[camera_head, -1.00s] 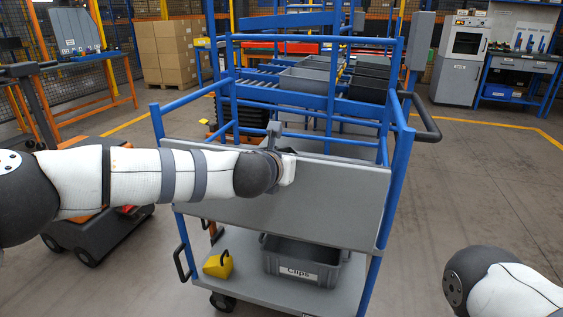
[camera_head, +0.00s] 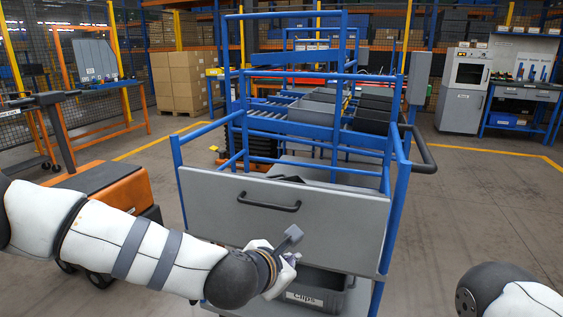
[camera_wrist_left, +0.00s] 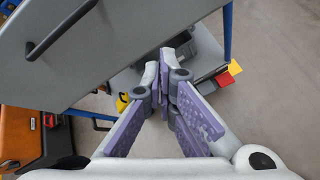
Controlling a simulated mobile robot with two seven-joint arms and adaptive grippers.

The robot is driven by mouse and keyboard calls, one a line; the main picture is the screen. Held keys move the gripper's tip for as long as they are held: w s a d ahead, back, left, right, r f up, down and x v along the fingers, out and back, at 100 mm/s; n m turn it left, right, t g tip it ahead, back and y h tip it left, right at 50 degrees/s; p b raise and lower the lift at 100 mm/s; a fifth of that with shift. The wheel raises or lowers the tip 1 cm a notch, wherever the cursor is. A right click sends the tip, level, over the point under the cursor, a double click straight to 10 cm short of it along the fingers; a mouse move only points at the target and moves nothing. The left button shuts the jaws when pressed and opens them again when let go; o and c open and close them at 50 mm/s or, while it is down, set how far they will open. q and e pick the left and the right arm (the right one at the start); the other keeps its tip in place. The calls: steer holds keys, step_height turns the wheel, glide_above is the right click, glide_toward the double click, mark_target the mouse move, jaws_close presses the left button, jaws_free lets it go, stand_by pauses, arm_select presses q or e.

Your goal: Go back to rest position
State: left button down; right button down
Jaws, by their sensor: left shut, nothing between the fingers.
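My left gripper (camera_head: 288,260) is in front of the lower part of the grey panel (camera_head: 335,228) of the blue-framed cart. In the left wrist view the two purple-padded fingers (camera_wrist_left: 167,62) come together with nothing between them. The panel's black handle (camera_head: 268,206) is clear of the gripper. It also shows in the left wrist view (camera_wrist_left: 60,32), at the upper left, away from the fingers. My left arm comes in low from the left and hides part of the cart's lower shelf. My right gripper is out of view; only part of my right arm shows at the lower right.
A grey bin labelled Clips (camera_head: 318,292) sits on the lower shelf below the panel. An orange and black machine (camera_head: 115,186) stands left of the cart, behind my left arm. Cardboard boxes (camera_head: 180,82) are stacked at the back. Floor right of the cart is open.

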arm_select(q)
steer(key=s+a+f+m+g+y+p, duration=0.1)
steer(key=s+a+f+m+g, duration=0.3)
steer(key=s+f+m, duration=0.55)
steer(key=s+a+f+m+g, duration=0.4)
steer(key=s+f, duration=0.6)
steer(key=s, duration=0.7)
steer(key=s+a+m+g+y, duration=0.1)
steer(key=s+a+m, duration=0.4)
steer(key=s, duration=0.5)
steer(key=s+a+m+g+y+p, duration=0.1)
steer(key=s+a+m+g+y, duration=0.1)
steer(key=s+a+m, duration=0.4)
steer(key=s+a+g, duration=0.1)
steer(key=s+a, duration=0.3)
steer(key=s, duration=0.1)
steer(key=shift+s+a, duration=0.15)
steer(key=shift+s, duration=0.15)
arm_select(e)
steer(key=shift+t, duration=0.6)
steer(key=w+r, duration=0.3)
arm_select(q)
steer(key=shift+f+m, duration=0.1)
steer(key=shift+m, duration=0.15)
